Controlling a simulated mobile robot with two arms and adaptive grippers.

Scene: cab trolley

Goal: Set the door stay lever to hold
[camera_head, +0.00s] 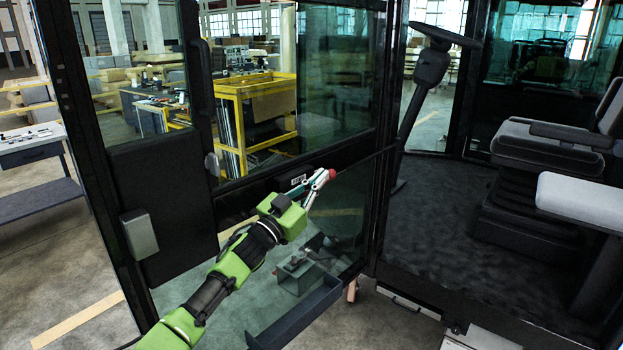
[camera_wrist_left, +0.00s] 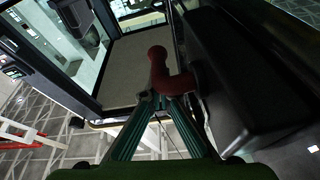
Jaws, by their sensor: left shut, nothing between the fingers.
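The door stay lever shows as a red knob (camera_head: 331,174) on the glazed cab door (camera_head: 150,170), beside a small white label. In the left wrist view the red lever (camera_wrist_left: 178,83) is bent, with a round knob at its upper end. My left gripper (camera_head: 323,177) is shut and empty, with its fingertips right at the lever; in the left wrist view the fingertips (camera_wrist_left: 160,97) lie just below the bend. I cannot tell whether they touch it. The fingers partly hide the lever's mount in the head view. My right gripper is not in view.
The cab interior, with a steering column (camera_head: 418,85) and a seat (camera_head: 540,150), opens right of the door. A dark tray-like sill (camera_head: 300,315) lies low by the door. A grey trolley (camera_head: 35,155) stands left, and a yellow cart (camera_head: 255,88) stands behind the glass.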

